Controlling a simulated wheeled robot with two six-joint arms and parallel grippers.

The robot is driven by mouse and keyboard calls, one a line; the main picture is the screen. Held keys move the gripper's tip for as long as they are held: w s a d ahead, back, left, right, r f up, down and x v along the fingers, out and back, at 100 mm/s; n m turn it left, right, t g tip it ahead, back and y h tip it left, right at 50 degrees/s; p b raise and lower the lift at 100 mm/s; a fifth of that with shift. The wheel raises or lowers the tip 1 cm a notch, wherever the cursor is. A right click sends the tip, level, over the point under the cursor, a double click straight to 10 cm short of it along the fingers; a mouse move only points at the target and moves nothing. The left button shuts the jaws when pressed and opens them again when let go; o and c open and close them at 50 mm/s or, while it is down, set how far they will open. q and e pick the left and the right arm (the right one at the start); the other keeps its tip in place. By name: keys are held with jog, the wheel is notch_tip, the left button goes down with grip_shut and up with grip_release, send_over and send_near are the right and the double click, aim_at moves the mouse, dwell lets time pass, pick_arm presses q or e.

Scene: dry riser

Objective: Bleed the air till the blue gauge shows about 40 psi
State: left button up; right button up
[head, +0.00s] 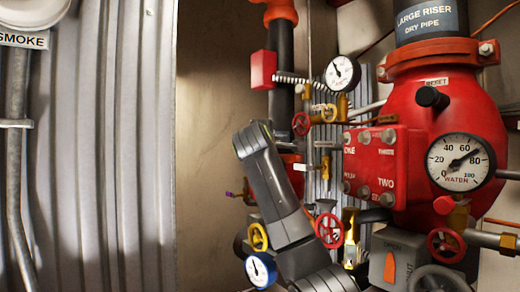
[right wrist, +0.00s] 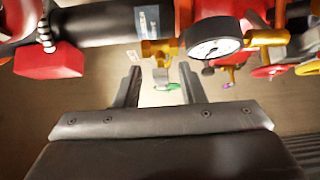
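The blue-rimmed gauge (head: 260,270) is low in the head view, left of my grey arm. Its needle points up and slightly left, but its numbers are too small to read. A yellow handwheel (head: 258,237) sits just above it. A brass fitting (right wrist: 160,50) and a small green part (right wrist: 170,86) show beyond the fingers. A white-faced gauge (right wrist: 213,48) is beyond the right finger. My left gripper is not in view.
A large red dry-pipe valve (head: 450,110) with a water gauge (head: 460,163), needle between 60 and 80, fills the right. Red handwheels (head: 329,229) and pipes crowd the middle. A red box (right wrist: 48,60) and dark pipe (right wrist: 95,32) are near the right gripper. Corrugated metal (head: 120,140) stands left.

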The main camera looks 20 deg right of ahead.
jog(key=b+v, duration=0.9)
jog(key=v, duration=0.7)
